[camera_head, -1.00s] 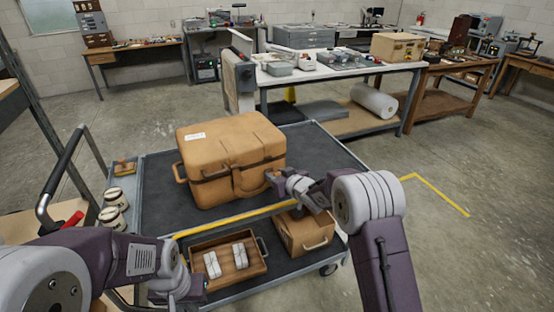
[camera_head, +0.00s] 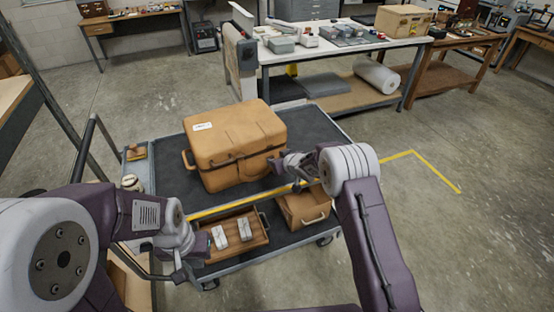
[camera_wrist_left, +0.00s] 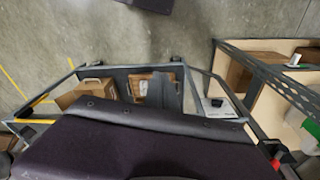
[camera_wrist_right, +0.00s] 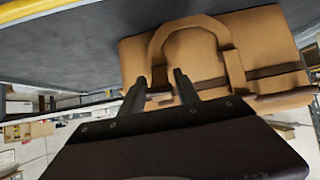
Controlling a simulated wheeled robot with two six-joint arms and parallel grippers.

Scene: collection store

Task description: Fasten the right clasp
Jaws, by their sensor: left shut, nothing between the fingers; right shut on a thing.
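The tan case (camera_head: 232,140) stands closed on the cart's upper deck, with a dark band around its body and a strap on its front. My right gripper (camera_head: 294,166) is at the case's right front edge. In the right wrist view the case (camera_wrist_right: 275,40) shows its curved handle (camera_wrist_right: 190,30) and one strap clasp (camera_wrist_right: 238,72). The right fingers (camera_wrist_right: 163,80) are shut on a part at the other side of the handle, apparently the right clasp; the fingers hide most of it. My left gripper (camera_head: 182,276) is shut and empty, low by the cart's front left corner, away from the case.
The cart's lower shelf holds a wooden tray (camera_head: 258,238) with two pale items and a tan box (camera_head: 302,208). A push handle (camera_head: 88,135) rises at the cart's left. A white-topped bench (camera_head: 345,48) stands behind. Floor to the right is clear.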

